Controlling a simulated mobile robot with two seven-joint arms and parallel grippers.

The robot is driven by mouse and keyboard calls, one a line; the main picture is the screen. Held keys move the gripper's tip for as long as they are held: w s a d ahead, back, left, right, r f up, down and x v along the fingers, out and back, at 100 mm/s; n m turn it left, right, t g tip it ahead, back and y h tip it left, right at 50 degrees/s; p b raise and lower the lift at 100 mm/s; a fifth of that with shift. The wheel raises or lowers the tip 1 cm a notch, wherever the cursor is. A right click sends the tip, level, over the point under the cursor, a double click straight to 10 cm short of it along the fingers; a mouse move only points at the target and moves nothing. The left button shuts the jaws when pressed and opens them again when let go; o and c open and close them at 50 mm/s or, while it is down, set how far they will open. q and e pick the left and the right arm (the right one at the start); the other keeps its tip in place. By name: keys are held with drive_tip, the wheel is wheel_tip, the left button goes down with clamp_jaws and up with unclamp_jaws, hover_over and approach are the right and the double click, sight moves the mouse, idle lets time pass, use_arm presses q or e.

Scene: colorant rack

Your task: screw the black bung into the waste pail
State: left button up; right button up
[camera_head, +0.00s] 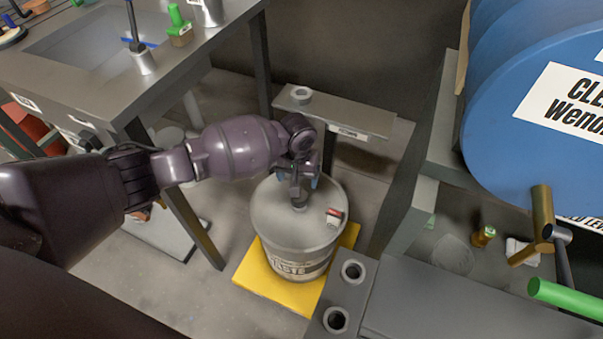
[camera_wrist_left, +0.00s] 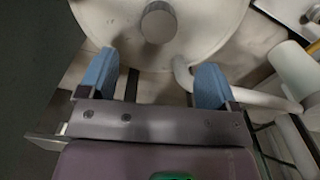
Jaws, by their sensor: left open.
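The waste pail (camera_head: 285,257) is a pale grey drum with a "WASTE" label, standing on a yellow mat (camera_head: 255,283). A grey round knob or bung (camera_head: 300,206) shows on its lid, right below my left gripper (camera_head: 297,185). In the left wrist view the same round piece (camera_wrist_left: 158,22) stands on the pail lid (camera_wrist_left: 110,18), beyond the fingers. It looks grey rather than black, and I cannot tell how deep it sits. The left gripper also shows there (camera_wrist_left: 155,78), its blue fingers wide apart with nothing between them. My right gripper is not in view.
A small red and white piece (camera_head: 334,216) is on the lid. A grey shelf (camera_head: 350,117) with a ring is behind the pail. A grey bench (camera_head: 440,310) with two round sockets is in front at right. A steel table (camera_head: 75,95) and a blue drum (camera_head: 500,130) flank the space.

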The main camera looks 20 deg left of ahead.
sight(299, 200)
use_arm(q)
drive_tip(key=f+b, duration=0.1)
drive_tip(key=f, duration=0.3)
drive_tip(key=f+b, duration=0.2)
drive_tip(key=f, duration=0.2)
drive_tip(key=shift+s+f, duration=0.2)
drive_tip(key=shift+f, duration=0.45)
drive_tip(key=shift+w+f+b, duration=0.15)
drive_tip(key=shift+f+b, duration=0.25)
drive_tip(key=shift+f, duration=0.05)
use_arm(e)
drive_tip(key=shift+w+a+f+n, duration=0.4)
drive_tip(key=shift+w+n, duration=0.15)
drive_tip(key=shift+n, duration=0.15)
use_arm(q)
drive_tip(key=c, duration=0.9)
drive_tip(key=o, duration=0.7)
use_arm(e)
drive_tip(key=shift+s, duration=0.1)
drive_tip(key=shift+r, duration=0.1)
